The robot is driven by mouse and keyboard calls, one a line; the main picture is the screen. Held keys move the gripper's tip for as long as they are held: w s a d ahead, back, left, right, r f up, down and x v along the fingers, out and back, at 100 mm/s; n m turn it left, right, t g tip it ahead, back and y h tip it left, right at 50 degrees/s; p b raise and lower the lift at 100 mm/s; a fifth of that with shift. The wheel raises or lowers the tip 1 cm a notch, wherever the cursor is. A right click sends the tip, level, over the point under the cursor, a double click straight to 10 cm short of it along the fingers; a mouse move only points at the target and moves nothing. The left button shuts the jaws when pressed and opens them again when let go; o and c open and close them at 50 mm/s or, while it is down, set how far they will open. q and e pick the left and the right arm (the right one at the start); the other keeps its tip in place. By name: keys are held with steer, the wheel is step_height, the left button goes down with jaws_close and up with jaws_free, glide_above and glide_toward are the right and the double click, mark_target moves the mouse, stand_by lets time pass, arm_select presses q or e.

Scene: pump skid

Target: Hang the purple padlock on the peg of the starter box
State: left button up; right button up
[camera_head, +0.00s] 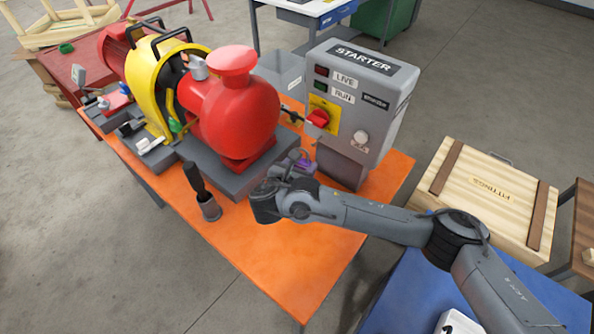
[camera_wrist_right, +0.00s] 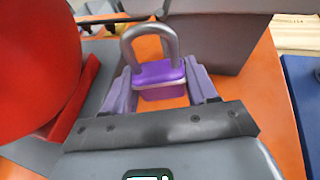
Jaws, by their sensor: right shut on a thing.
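The purple padlock (camera_wrist_right: 160,82) is between the fingers of my right gripper (camera_wrist_right: 162,92) in the wrist view, with its grey shackle up and closed at the top. In the head view the right gripper (camera_head: 295,168) is low in front of the starter box (camera_head: 362,100), and only a bit of purple padlock (camera_head: 305,163) shows past it. The starter box is grey and upright, with a red knob (camera_head: 318,118) on a yellow plate. A thin dark rod sticks out left of the knob; I cannot tell whether it is the peg. My left gripper is out of view.
A red pump (camera_head: 230,105) with a yellow guard (camera_head: 147,85) stands left of the box on a grey base. A dark cup (camera_head: 210,209) with a black-handled tool stands on the orange table (camera_head: 285,265). A wooden crate (camera_head: 490,195) is at the right.

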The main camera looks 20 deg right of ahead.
steer(key=shift+w+d+f+b, duration=0.15)
steer(key=shift+w+d+b, duration=0.4)
steer(key=shift+d, duration=0.35)
steer(key=w+d+b, duration=0.1)
steer(key=w+d, duration=0.1)
steer(key=d, duration=0.1)
steer(key=shift+w+d+f+b, duration=0.2)
steer(key=shift+f+b, duration=0.15)
steer(key=shift+w+d+f, duration=0.1)
stand_by(0.3)
steer(key=o, duration=1.2)
